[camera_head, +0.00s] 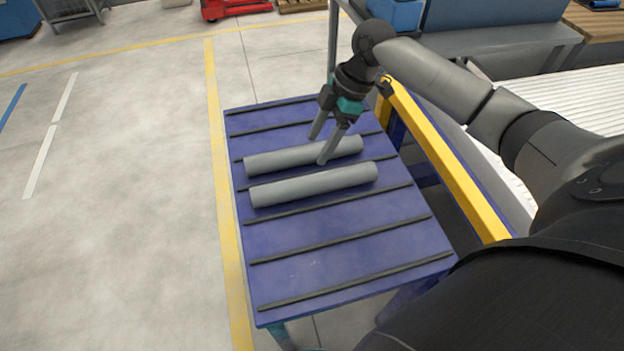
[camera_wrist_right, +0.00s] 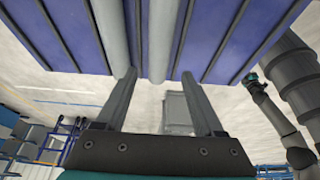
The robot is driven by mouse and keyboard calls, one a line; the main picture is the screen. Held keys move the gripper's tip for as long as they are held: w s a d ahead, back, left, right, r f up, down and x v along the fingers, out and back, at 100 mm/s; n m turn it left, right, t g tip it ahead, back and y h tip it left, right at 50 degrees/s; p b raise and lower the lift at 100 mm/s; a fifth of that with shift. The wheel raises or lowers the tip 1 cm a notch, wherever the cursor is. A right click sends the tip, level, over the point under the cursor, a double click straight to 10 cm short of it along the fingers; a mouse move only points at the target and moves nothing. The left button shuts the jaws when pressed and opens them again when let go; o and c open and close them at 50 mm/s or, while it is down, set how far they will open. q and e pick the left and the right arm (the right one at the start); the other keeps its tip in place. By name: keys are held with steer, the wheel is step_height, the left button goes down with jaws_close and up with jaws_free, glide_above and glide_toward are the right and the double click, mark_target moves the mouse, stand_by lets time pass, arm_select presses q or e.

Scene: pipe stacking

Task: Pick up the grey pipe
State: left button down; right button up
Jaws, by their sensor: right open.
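Two grey pipes lie side by side on the blue cart top in the head view: a far pipe (camera_head: 280,158) and a near pipe (camera_head: 310,186). My right gripper (camera_head: 318,150) is open at the far pipe. One finger is on its far side and the other tip is by its near side. In the right wrist view, one pipe (camera_wrist_right: 163,40) runs between the fingers of the right gripper (camera_wrist_right: 159,74), and the other pipe (camera_wrist_right: 110,35) is left of them. My left gripper (camera_wrist_right: 252,77) appears small at the right of that view; its fingers are unclear.
The blue cart top (camera_head: 330,270) has black raised strips and is clear in front of the pipes. A yellow rail (camera_head: 445,165) runs along its right side. Open floor (camera_head: 120,210) lies to the left. A grey workbench (camera_head: 490,42) stands behind.

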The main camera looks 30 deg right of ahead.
steer(key=b, duration=0.2)
glide_above(300, 181)
steer(key=d, duration=0.2)
steer(key=f, duration=0.3)
steer(key=s+f, duration=0.1)
steer(key=f, duration=0.1)
steer(key=shift+f, duration=0.35)
steer(key=shift+x, duration=1.25)
steer(key=shift+f, duration=0.15)
steer(key=b+x, duration=0.2)
steer(key=x, duration=0.2)
steer(key=shift+w+d+f, duration=0.1)
steer(key=shift+f, duration=0.4)
steer(key=shift+c, duration=0.3)
steer(key=c, duration=0.9)
jaws_close()
arm_select(q)
steer(key=w+a+f+t, duration=0.1)
steer(key=w+a+f, duration=0.2)
steer(key=w+f, duration=0.1)
steer(key=shift+a, duration=0.25)
arm_select(e)
steer(key=shift+w+r, duration=0.1)
